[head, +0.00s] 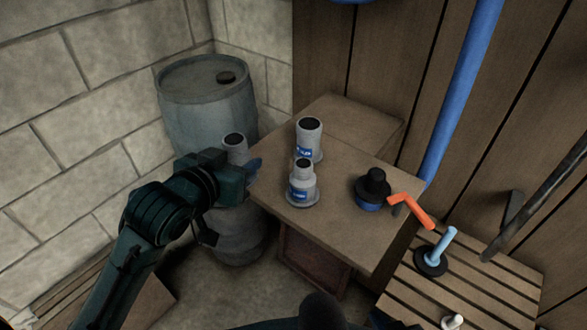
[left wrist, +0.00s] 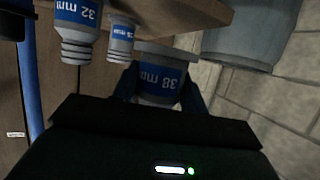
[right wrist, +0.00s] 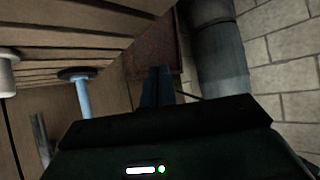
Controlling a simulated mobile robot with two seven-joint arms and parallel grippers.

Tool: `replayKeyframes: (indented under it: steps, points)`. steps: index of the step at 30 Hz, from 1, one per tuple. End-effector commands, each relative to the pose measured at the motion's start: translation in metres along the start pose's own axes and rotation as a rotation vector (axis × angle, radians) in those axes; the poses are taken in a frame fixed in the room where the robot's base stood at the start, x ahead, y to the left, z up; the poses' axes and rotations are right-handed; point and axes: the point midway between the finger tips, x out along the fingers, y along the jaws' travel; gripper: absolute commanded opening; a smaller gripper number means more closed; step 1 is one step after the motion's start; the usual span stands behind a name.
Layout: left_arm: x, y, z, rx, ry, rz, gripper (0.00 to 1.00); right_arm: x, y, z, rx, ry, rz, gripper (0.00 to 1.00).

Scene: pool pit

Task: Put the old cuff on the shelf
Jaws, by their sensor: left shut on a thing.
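A grey cuff with a blue "38 mm" label (left wrist: 160,78) sits between the fingers of my left gripper (head: 240,172), which is shut on it. In the head view, its grey top with a dark opening (head: 234,142) shows above the fingers, roughly upright, just left of the wooden table (head: 345,240). Two other grey cuffs with blue labels stand on the table, a taller one (head: 310,138) and a stepped one (head: 302,186). No view shows clearly which cuff is the old one. My right gripper (right wrist: 158,86) looks shut and empty, low beside slatted wood.
A black-and-blue fitting (head: 374,190) and an orange handle (head: 411,209) are at the table's right. A slatted shelf (head: 430,300) holds a light-blue post on a black base (head: 438,252) and a small white piece (head: 452,321). A barrel (head: 208,105) stands behind left.

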Motion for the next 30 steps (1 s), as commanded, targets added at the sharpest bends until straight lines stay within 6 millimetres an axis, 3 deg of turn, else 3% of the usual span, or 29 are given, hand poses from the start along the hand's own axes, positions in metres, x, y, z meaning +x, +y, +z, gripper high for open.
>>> replayKeyframes:
  steps: [7, 16, 19, 25, 30]
  points:
    - [0.032, 0.003, -0.039, 0.061, 0.005, 0.130, 0.19, 0.005, -0.003, 0.007, -0.003, 0.015, -0.011, 0.00]
    - [0.044, -0.007, -0.071, 0.082, 0.003, 0.195, 0.19, 0.006, -0.007, 0.006, -0.007, 0.033, -0.022, 0.00]
    - [0.047, -0.008, -0.067, 0.081, -0.002, 0.201, 0.19, 0.005, -0.008, 0.007, -0.006, 0.032, -0.025, 0.00]
    - [0.061, -0.008, -0.033, 0.079, -0.005, 0.203, 0.19, 0.006, -0.009, 0.008, -0.006, 0.032, -0.026, 0.00]
    - [0.068, -0.008, -0.017, 0.081, 0.000, 0.203, 0.19, 0.006, -0.009, 0.007, -0.005, 0.033, -0.026, 0.00]
